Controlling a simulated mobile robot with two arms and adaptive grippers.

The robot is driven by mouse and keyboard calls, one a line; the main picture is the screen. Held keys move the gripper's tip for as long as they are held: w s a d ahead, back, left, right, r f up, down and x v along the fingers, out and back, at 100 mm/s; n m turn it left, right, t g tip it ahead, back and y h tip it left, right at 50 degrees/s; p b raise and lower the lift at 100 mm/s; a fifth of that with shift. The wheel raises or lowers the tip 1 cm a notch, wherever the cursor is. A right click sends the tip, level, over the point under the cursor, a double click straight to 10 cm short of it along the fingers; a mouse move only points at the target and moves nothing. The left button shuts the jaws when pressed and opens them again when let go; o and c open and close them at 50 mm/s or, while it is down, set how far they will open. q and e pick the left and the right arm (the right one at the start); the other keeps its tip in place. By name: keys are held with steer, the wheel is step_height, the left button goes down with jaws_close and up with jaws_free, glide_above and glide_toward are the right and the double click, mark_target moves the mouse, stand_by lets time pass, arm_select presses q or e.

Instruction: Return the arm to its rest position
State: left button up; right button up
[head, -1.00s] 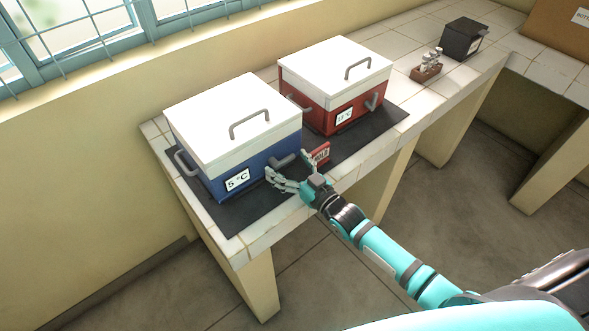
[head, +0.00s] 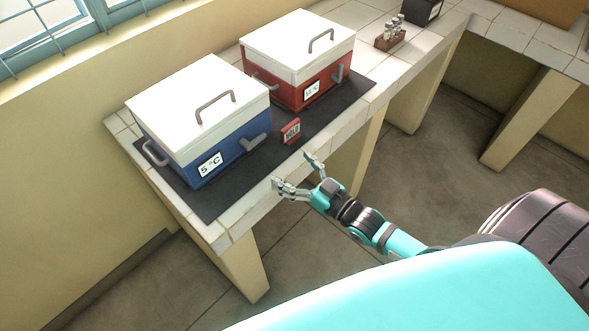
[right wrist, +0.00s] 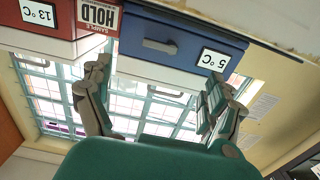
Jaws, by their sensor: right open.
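My right gripper (head: 296,176) is open and empty. In the head view it hangs just off the counter's front edge, in front of the boxes. In the right wrist view its fingers (right wrist: 160,105) are spread wide with nothing between them. My left gripper is in neither view. The blue box (head: 212,160) has a white lid that is shut, a grey handle and a 5 °C label; it also shows in the right wrist view (right wrist: 160,62). The red box (head: 310,92) stands behind it, lid shut.
A red HOLD sign (head: 291,131) stands on the dark mat (head: 325,118) before the boxes. The tiled counter (head: 244,212) runs to the back right. A rack of small vials (head: 390,38) and a black box (head: 424,10) stand further along. The floor before the counter is open.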

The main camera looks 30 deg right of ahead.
stand_by(0.3)
steer(key=s+d+f+m+g+h, duration=0.1)
steer(key=s+d+f+g+h, duration=0.2)
steer(key=f, duration=0.7)
steer(key=s+d+f+g, duration=0.15)
steer(key=s+f, duration=0.35)
steer(key=f, duration=0.6)
steer(key=s+d+f+m+g+h, duration=0.15)
steer(key=s+f+g, duration=0.3)
steer(key=f, duration=0.55)
steer(key=s+a+f+g, duration=0.1)
steer(key=s+f+g, duration=0.1)
steer(key=s+f, duration=0.3)
steer(key=s+a+f+g+h, duration=0.1)
steer(key=s+f, duration=0.3)
steer(key=s, duration=0.8)
steer(key=s+a+f+n+g, duration=0.1)
steer(key=s+f+g, duration=0.3)
steer(key=s, duration=0.5)
steer(key=shift+a+f+h, duration=0.35)
steer(key=shift+a+f, duration=0.15)
steer(key=shift+f, duration=0.35)
